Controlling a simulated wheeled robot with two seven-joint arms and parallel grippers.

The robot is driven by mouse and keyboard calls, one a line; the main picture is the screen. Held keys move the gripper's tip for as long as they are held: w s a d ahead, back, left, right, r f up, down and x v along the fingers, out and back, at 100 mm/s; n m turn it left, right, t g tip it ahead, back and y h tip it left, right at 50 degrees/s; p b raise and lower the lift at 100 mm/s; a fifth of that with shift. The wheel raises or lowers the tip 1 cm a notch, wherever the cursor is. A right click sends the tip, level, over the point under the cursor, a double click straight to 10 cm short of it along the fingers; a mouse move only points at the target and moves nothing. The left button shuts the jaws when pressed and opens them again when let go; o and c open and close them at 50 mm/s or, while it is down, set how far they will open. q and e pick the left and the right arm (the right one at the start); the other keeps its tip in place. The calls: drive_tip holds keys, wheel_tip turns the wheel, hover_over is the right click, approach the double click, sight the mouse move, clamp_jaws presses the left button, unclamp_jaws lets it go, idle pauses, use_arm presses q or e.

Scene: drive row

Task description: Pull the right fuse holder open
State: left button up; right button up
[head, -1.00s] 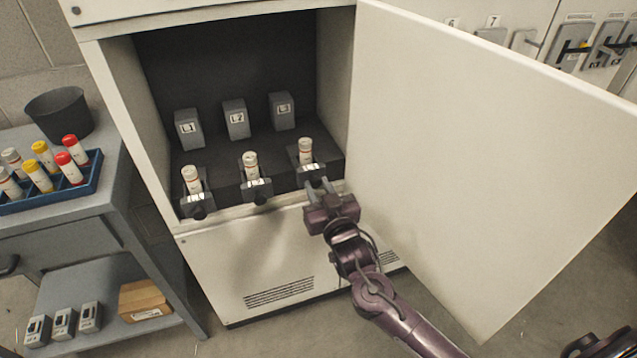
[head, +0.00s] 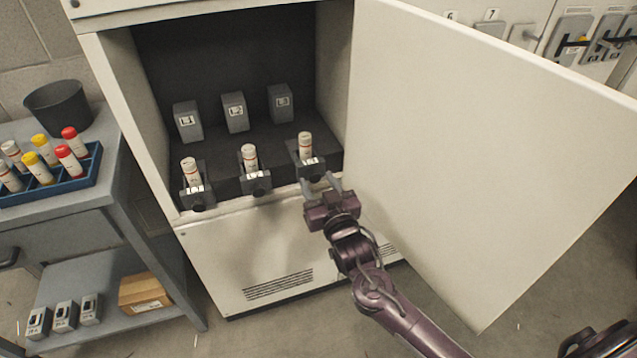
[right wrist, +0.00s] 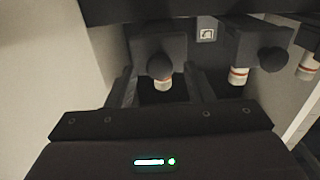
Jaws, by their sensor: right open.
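The right fuse holder (head: 313,168) is a dark grey block with a round knob, at the front edge of the open cabinet. A white fuse (head: 305,144) with a red band stands in it. My right gripper (head: 321,184) is open just in front of this holder. In the right wrist view the holder (right wrist: 160,42) appears upside down, its knob lying between the two spread fingers (right wrist: 160,88); I cannot tell whether they touch it. The middle holder (head: 257,182) and left holder (head: 197,196) look alike, each with a fuse.
The cabinet door (head: 480,150) stands open close to the right of my right arm. Grey labelled blocks (head: 235,112) stand behind the holders. A bench at the left carries a blue fuse tray (head: 50,190) and a dark bin (head: 58,108); a cardboard box (head: 144,292) lies on its lower shelf.

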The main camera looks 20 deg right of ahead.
use_arm(q)
drive_tip(key=shift+w+d, duration=0.1)
drive_tip(key=shift+w, duration=0.3)
use_arm(e)
drive_tip(key=s, duration=0.7)
drive_tip(key=shift+s+d, duration=0.15)
drive_tip(key=shift+s, duration=0.05)
